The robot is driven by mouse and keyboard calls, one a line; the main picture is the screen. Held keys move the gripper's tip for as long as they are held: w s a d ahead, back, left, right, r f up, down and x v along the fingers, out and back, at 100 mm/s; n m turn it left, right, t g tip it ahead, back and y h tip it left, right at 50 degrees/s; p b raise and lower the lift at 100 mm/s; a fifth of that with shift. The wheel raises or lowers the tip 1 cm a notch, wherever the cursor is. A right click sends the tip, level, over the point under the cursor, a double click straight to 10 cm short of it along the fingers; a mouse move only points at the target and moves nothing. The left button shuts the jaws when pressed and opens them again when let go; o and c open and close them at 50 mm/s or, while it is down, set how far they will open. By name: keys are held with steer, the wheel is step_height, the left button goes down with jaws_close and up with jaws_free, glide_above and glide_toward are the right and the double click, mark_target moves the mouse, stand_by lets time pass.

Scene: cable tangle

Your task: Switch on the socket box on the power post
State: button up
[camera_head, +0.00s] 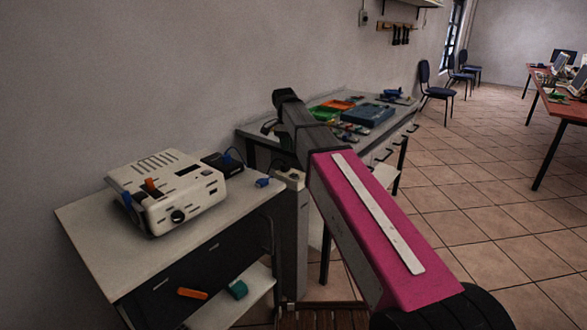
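The power post (294,235) is a pale grey column between the white cart and the workbench. A light box (289,178) with small dark spots sits at its top, presumably the socket box; its switch is too small to make out. My pink and black arm reaches over from the lower right, passing in front of the post's right side. Its black wrist bends down above and behind the box. A small dark shape at its left, apparently my gripper (268,127), is partly hidden by the arm; its fingers cannot be made out.
A white cart (95,245) at left carries a cream projector-like device (170,190), a black adapter (222,163) and a blue plug (262,182). Behind the arm, a workbench (401,116) holds trays.

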mark_target(294, 174)
steer(key=f, duration=0.3)
steer(key=d+f, duration=0.1)
steer(key=f, duration=0.2)
steer(key=s+f, duration=0.1)
steer(key=f, duration=0.3)
steer(key=shift+d, duration=0.15)
steer(key=shift+c, duration=0.3)
